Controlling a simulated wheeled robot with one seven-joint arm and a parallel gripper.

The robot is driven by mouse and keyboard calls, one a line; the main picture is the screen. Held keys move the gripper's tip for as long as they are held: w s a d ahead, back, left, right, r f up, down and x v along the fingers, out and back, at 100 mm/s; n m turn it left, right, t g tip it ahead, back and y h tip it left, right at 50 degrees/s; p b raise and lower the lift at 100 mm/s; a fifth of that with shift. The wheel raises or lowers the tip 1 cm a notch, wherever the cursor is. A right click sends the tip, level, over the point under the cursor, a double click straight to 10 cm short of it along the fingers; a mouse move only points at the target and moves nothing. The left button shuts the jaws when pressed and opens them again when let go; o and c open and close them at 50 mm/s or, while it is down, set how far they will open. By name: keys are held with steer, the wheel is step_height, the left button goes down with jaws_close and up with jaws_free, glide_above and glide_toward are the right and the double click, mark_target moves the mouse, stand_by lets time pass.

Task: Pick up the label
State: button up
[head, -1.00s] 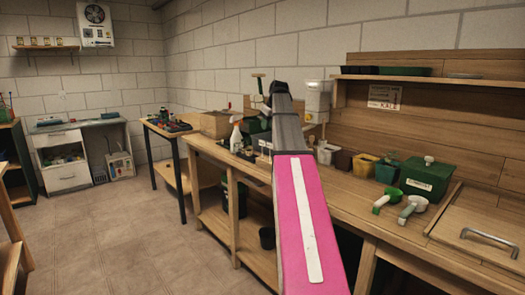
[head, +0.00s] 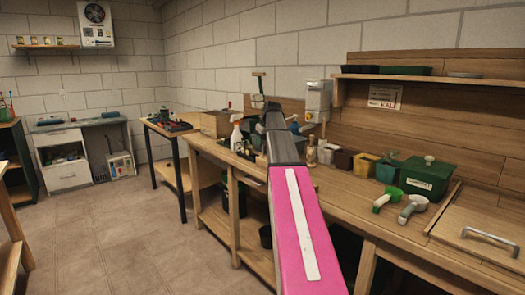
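My arm stretches away over the bench, and its far end hides my gripper; I cannot see the fingers. I cannot make out a loose label with certainty. Small dark and pale items (head: 246,152) stand at the bench's front left, close to my arm, too small to tell apart. A pale printed label (head: 419,184) shows on the front of the green lidded box (head: 430,176) on the right part of the bench.
The wooden bench (head: 345,188) runs along the wall. A spray bottle (head: 237,134), a wooden box (head: 215,123), small pots (head: 364,165), two scoops (head: 411,208) and a brown bottle (head: 311,152) stand on it. A shelf (head: 440,77) hangs above. Floor (head: 120,220) at left is clear.

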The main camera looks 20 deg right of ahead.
jaws_close()
steer(key=shift+r, duration=0.1)
